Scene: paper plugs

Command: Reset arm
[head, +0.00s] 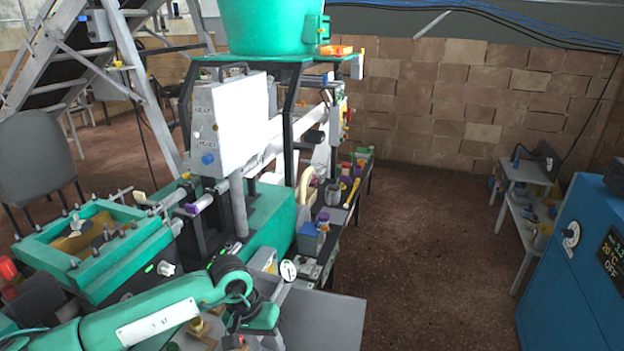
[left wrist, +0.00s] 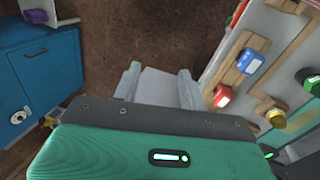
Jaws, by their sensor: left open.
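My left arm (head: 160,312) comes in from the lower left of the head view, green with a white label, and bends down near the machine's front edge. Its fingers cannot be made out there. In the left wrist view my left gripper (left wrist: 158,84) shows two grey fingers spread apart, with nothing seen held between them. A grey flat panel (left wrist: 160,92) shows behind the gap, and whether it touches the fingers cannot be told. It may be the grey panel (head: 318,318) at the bottom of the head view. My right gripper is in neither view.
A green machine (head: 270,215) with a white panel (head: 240,125) stands beyond my arm. A green frame (head: 95,265) is at left. A blue cabinet (head: 570,265) stands at right. The brown floor (head: 430,240) between is clear. Coloured buttons (left wrist: 222,96) lie right in the wrist view.

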